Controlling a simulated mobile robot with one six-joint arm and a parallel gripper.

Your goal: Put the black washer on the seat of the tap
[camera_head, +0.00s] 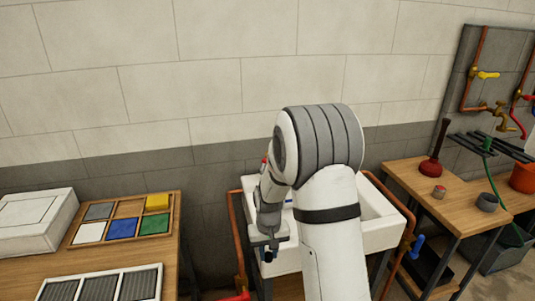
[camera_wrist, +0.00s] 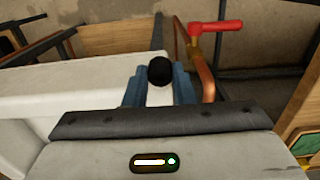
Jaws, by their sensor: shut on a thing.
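My gripper (camera_wrist: 160,80) is shut on a round black piece (camera_wrist: 160,69), which looks like the black washer, held between its blue-grey fingertips. In the head view my gripper (camera_head: 268,250) hangs at the front left of the white sink (camera_head: 381,222). In the wrist view the sink's white rim (camera_wrist: 90,80) lies just left of and behind the fingers. The tap and its seat are not clearly visible; my arm covers the middle of the sink in the head view.
A copper pipe (camera_head: 238,240) runs beside the sink, and a red lever (camera_wrist: 215,27) stands near my gripper. The left bench holds a divided tray (camera_head: 106,233) with coloured squares and a white box (camera_head: 35,222). A plunger (camera_head: 431,168) stands on the right bench.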

